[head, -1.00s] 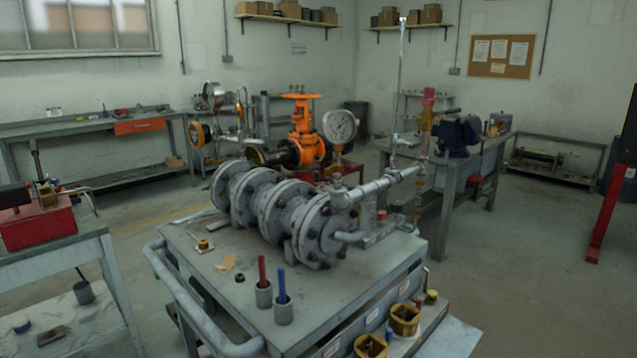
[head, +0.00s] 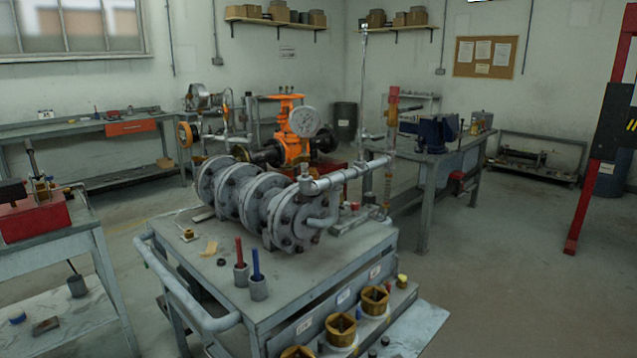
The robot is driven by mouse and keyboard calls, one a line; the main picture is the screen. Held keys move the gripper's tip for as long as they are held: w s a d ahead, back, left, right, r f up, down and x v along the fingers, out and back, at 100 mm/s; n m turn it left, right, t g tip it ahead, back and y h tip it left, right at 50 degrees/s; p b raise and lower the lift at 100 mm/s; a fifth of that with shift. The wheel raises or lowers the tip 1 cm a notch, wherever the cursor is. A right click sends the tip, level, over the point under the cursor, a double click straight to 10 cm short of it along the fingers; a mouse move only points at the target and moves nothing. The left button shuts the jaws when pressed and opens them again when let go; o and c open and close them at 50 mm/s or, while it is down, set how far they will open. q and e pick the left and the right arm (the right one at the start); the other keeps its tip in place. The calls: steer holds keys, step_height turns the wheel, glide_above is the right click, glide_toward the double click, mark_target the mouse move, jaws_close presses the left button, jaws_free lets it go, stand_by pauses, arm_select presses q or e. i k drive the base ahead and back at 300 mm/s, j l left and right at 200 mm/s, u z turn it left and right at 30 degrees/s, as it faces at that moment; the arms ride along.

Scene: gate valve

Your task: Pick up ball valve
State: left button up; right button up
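Neither of my grippers is in view. I cannot tell for sure which thing is the ball valve. Several brass hexagonal fittings, one of them the middle brass fitting (head: 341,327), stand in a row on the lower front ledge of the cart (head: 205,262). A small brass piece (head: 188,234) lies on the cart top at the left. A large orange valve (head: 292,130) with a handwheel stands behind the cart.
Two grey cups (head: 259,289) with red and blue tools stand on the cart's front corner. A bench with a red box (head: 35,217) is at the left. A workbench with a blue vise (head: 438,133) is at the right.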

mark_target(313, 173)
steer(key=z, duration=2.15)
steer(key=i+l, duration=0.1)
steer(key=i, duration=0.5)
steer(key=i+l+u, duration=0.1)
steer(key=i, duration=0.45)
steer(key=i+u, duration=0.25)
steer(key=i, duration=0.4)
steer(key=i+u, duration=0.25)
steer(key=i, duration=0.4)
steer(key=i+u, duration=0.25)
steer(key=i, duration=0.4)
steer(key=i+l+u, duration=0.25)
steer(key=i, duration=0.35)
steer(key=i+j+u, duration=0.1)
steer(key=i+u, duration=1.3)
steer(key=i, duration=0.2)
steer(key=i+u, duration=0.45)
steer(key=i, duration=0.15)
